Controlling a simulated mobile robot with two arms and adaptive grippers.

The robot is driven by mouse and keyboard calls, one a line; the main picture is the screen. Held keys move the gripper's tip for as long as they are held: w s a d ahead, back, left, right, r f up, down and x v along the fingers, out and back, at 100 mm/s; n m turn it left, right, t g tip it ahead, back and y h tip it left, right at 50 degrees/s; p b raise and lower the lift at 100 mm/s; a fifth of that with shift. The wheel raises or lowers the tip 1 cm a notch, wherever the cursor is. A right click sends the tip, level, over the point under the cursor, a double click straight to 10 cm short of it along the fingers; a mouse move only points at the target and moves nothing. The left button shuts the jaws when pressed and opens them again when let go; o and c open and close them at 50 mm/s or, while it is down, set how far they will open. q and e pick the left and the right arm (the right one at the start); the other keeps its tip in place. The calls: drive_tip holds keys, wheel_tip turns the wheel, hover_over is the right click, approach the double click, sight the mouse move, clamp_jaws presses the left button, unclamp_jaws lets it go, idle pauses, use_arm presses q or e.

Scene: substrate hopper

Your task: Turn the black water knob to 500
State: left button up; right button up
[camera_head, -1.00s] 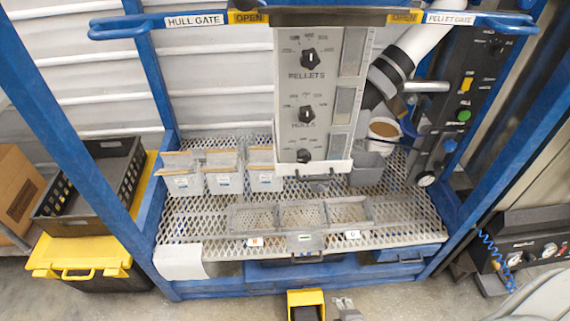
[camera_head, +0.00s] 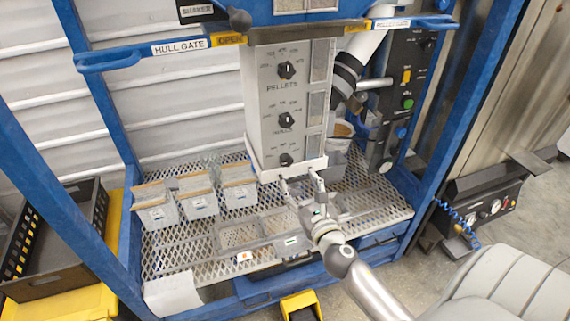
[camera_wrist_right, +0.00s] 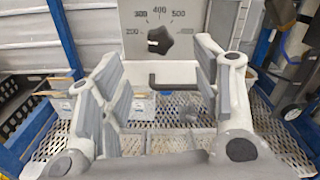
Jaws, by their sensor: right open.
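The grey control panel (camera_head: 262,125) carries three black knobs in a column, the upper two labelled PELLETS and HULLS. The lowest black knob (camera_head: 286,160), whose label I cannot read, is the water knob's likely place. In the right wrist view a black knob (camera_wrist_right: 160,40) sits under a printed scale from 200 through 400 and 500; I cannot tell exactly where it points. My right gripper (camera_head: 301,184) is open and empty, just below the panel's lower edge. In the wrist view its fingers (camera_wrist_right: 160,70) are spread either side of the knob, apart from it. My left gripper is not in view.
A dark handle (camera_wrist_right: 186,79) shows below the knob. White bins (camera_head: 198,203) stand left of the panel on the mesh shelf (camera_head: 185,260). A blue frame post (camera_head: 470,110) stands at the right. A white bucket (camera_head: 338,142) sits behind the panel's right side.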

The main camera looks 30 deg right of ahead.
sight(287, 162)
drive_tip(key=p+x, duration=0.1)
drive_tip(key=x, duration=0.8)
drive_tip(key=shift+w+d, duration=0.1)
drive_tip(key=shift+w, duration=0.25)
drive_tip(key=shift+c, duration=0.2)
drive_tip(key=c, duration=1)
